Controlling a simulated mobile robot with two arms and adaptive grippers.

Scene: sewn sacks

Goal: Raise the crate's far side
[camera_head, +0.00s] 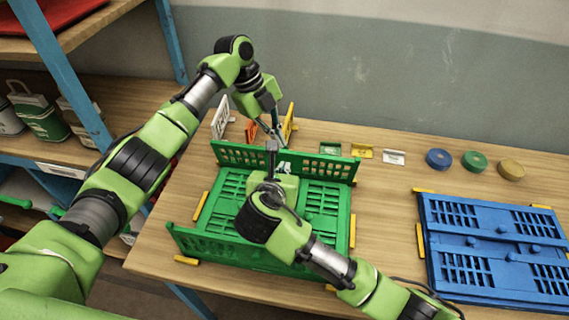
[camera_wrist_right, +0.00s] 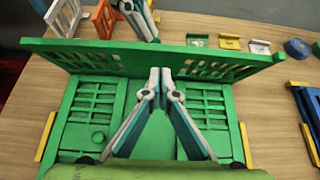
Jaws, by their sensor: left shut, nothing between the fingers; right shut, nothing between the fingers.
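The green crate (camera_head: 318,200) stands on the wooden table. Its far side (camera_head: 228,153) is up, upright or nearly so; it also spans the right wrist view (camera_wrist_right: 100,60). The near side (camera_head: 205,245) also looks raised, partly hidden by my right arm. The left and right sides appear to lie flat. My left gripper (camera_head: 276,136) is shut and empty, just behind the far side. My right gripper (camera_wrist_right: 160,74) is shut and empty, inside the crate, its tips close against the far side's inner face; I cannot tell whether they touch.
A folded blue crate (camera_head: 490,240) lies to the right, with yellow blocks around both crates. White, orange and yellow panels (camera_head: 221,117) stand behind the green crate. Small tags (camera_head: 362,151) and round discs (camera_head: 438,158) line the back. A shelf with sacks (camera_head: 38,112) stands left.

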